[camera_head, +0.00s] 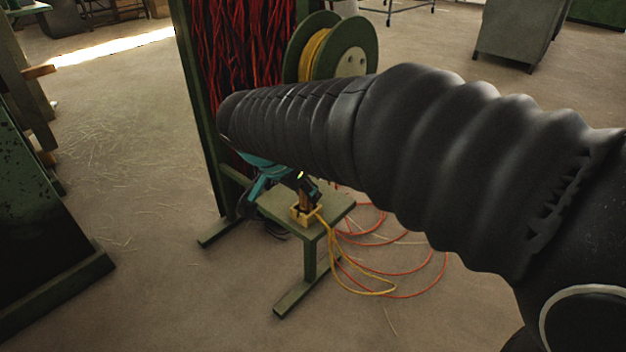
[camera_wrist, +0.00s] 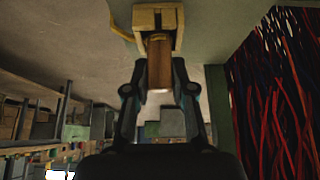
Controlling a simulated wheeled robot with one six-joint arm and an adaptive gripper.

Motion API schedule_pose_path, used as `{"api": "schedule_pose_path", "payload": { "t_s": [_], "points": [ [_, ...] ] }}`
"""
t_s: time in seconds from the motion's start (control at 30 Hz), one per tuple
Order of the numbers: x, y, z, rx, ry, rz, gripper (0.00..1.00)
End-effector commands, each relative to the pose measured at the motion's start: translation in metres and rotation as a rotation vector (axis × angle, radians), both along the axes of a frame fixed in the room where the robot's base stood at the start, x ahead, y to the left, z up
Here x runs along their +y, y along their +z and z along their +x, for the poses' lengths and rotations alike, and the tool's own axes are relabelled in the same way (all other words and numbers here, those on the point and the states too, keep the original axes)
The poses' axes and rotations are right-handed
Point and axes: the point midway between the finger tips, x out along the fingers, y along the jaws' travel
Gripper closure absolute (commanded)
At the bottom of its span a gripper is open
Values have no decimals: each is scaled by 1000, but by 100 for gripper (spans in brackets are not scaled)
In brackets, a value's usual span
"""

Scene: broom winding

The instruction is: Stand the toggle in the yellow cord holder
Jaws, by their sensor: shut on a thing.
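The brown wooden toggle (camera_head: 304,201) is upright, and my gripper (camera_head: 303,184) is shut on it from above. In the wrist view the toggle (camera_wrist: 159,66) lies between the two dark fingers of my gripper (camera_wrist: 159,78). The yellow cord holder (camera_head: 301,218) is a small box on the green stand. In the wrist view the cord holder (camera_wrist: 153,18) is straight beyond the fingertips. The toggle's lower end meets the holder's opening; I cannot tell how deep it sits. My arm hides part of the stand's back.
The stand's green top (camera_head: 336,205) is small. A yellow cord (camera_head: 343,273) hangs from it, and red loops (camera_head: 430,275) lie on the floor. A rack of red strands (camera_head: 240,45) and a green spool (camera_head: 358,47) stand behind.

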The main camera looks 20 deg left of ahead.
Motion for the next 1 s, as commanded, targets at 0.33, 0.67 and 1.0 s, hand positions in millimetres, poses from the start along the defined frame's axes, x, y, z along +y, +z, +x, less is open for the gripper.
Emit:
{"api": "schedule_pose_path", "payload": {
  "t_s": [0.33, 0.67, 1.0],
  "points": [
    [0, -10, 0, 0, 0, 0, 97],
    [0, -11, 0, 0, 0, 0, 47],
    [3, 0, -5, -2, 1, 2, 47]
  ]
}}
